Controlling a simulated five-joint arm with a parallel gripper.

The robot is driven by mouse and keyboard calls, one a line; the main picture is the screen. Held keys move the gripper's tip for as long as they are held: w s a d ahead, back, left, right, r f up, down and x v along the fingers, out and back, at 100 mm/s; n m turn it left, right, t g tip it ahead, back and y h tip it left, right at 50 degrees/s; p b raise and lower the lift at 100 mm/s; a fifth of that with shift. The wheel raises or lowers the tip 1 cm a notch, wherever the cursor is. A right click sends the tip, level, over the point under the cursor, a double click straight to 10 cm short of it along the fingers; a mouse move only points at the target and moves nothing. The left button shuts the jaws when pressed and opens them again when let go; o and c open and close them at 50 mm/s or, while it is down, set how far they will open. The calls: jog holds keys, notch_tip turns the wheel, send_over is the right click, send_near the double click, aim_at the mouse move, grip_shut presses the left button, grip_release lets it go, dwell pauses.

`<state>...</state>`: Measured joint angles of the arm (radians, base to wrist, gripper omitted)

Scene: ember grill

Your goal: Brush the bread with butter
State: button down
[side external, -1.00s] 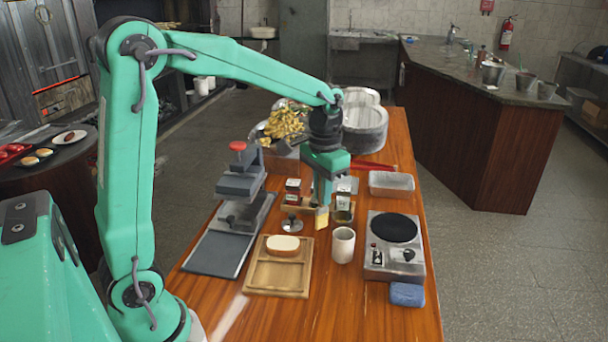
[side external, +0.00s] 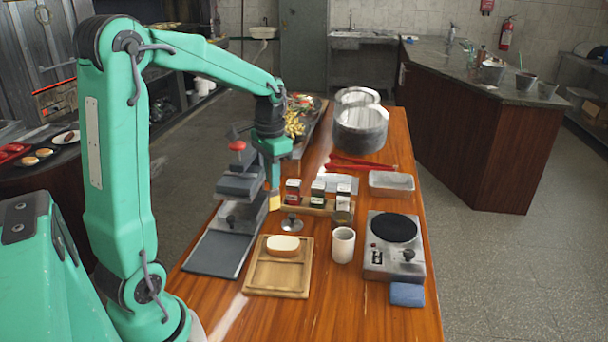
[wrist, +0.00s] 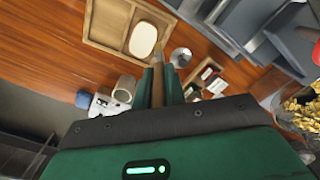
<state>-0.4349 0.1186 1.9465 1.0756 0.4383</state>
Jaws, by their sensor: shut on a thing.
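The pale oval bread (side external: 283,246) lies in the upper part of a wooden tray (side external: 278,290); the bread also shows in the wrist view (wrist: 143,39). My gripper (side external: 272,183) is shut on a brush (side external: 274,203) with yellowish bristles pointing down. The brush is in the air beyond the bread and slightly left of it, apart from it. In the wrist view, the brush handle (wrist: 170,86) sits between the green fingers.
A grey press (side external: 240,186) with a red knob stands close left of my gripper. A white cup (side external: 343,245) and a hot plate (side external: 394,262) stand to the right.

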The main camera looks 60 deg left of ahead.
jog(key=shift+f, duration=3.15)
jog(key=shift+s+d+f, duration=0.8)
jog(key=shift+s+d, duration=1.25)
jog(key=shift+d, duration=0.5)
notch_tip(320, 180, up, 8)
send_over(274, 196)
jog(key=w+d, duration=0.3)
jog(key=w, duration=0.1)
jog(key=shift+a, duration=0.25)
